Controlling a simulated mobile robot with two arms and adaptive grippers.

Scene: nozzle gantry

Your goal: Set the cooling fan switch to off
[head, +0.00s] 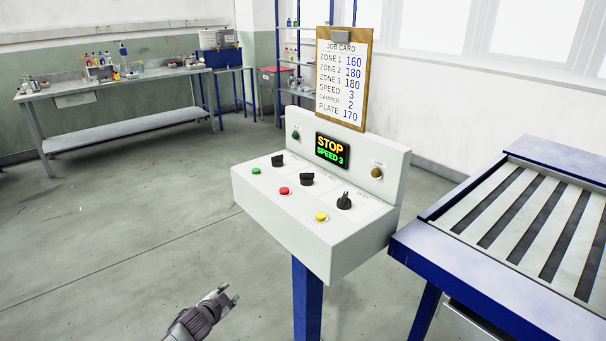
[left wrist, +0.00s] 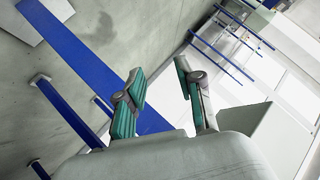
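A white control console (head: 335,240) stands on a blue post in the head view. Its sloped top carries three black rotary switches: a left one (head: 278,160), a middle one (head: 306,179) and a right one (head: 344,201). Their labels are too small to read, so I cannot tell which is the cooling fan switch. A display (head: 332,150) reads STOP and SPEED 3. My left gripper (head: 230,297) is open and empty, low in front of the console and apart from it. Its two fingers also show spread in the left wrist view (left wrist: 158,88). My right gripper is not in view.
Green (head: 256,170), red (head: 284,191) and yellow (head: 321,216) buttons sit near the switches. A job card (head: 341,85) stands behind the console. A blue-framed slatted table (head: 470,215) is close on the right. Open floor lies left; a workbench (head: 120,85) is farther back.

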